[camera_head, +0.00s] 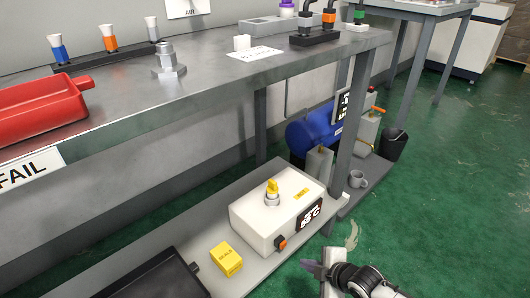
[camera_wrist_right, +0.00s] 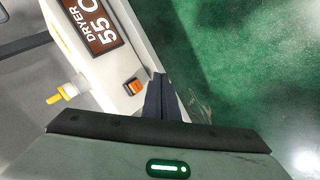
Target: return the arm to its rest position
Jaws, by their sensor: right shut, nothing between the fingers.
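My right gripper (camera_head: 312,266) is at the bottom of the head view, just right of and in front of the lower shelf. Its dark fingers are together with nothing between them. In the right wrist view the shut fingers (camera_wrist_right: 160,97) point toward the dryer box, beside its orange switch (camera_wrist_right: 134,87). I cannot tell whether they touch the box. Part of my right arm (camera_head: 368,280) shows at the lower right. My left gripper is not in view.
The white dryer box (camera_head: 250,215) with a yellow-topped fitting stands on the lower shelf, beside a yellow box (camera_head: 227,259) and a black tray (camera_head: 160,278). The metal bench (camera_head: 215,88) is above, holding a red tray (camera_head: 40,112). Green floor (camera_head: 450,200) is open to the right.

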